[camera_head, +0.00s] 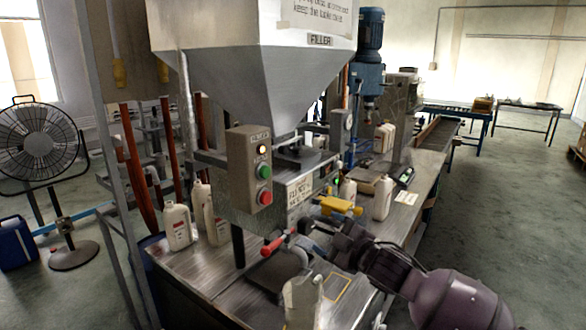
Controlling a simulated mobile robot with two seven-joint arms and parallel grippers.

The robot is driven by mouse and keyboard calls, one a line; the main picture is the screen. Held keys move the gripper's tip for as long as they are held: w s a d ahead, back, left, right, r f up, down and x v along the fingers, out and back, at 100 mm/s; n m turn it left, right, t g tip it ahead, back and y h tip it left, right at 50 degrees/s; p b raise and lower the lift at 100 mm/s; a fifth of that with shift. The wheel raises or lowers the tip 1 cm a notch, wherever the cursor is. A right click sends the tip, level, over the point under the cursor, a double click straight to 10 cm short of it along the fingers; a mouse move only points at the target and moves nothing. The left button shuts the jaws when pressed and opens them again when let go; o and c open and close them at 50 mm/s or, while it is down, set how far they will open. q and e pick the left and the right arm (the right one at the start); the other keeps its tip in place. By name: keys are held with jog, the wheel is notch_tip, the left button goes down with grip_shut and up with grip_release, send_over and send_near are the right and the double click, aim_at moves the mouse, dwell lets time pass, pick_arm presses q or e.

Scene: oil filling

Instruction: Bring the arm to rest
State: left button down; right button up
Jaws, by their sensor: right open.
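My right arm reaches in from the lower right over the front of the steel filling bench. Its dark right gripper (312,234) is open, close to the filler's front and just right of a red-handled lever (276,243). I cannot tell whether the fingers touch the lever's metal part. The filler has a big grey hopper (255,70) above and a control box (250,168) with green and red buttons. A white jug (302,302) stands at the near edge of the bench, below the gripper. My left gripper is out of view.
White bottles (177,227) stand at the bench's left, and another white bottle (382,198) stands behind my right gripper. A yellow part (338,205) sits just beyond the gripper. A fan (40,145) stands at the left. The floor right of the bench is open.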

jog(key=s+d+f+m+g+h, duration=0.1)
jog(key=s+d+f+m+h, duration=0.2)
jog(key=s+f, duration=0.7)
jog(key=s+d+f+m+h+b, duration=0.1)
jog(key=s+d+f+m+h, duration=0.2)
jog(key=s+d+f+m, duration=0.4)
jog(key=s+d+f+m+g+h, duration=0.1)
jog(key=s+d+f+m+h, duration=0.2)
jog(key=s+f, duration=1.1)
jog(key=s+d+m, duration=0.2)
jog(key=s+d, duration=0.2)
jog(key=d, duration=0.1)
jog(key=shift+d+f+m+g+h+b, duration=0.2)
jog(key=shift+m+g+h+b, duration=0.1)
jog(key=shift+m+h+b, duration=0.1)
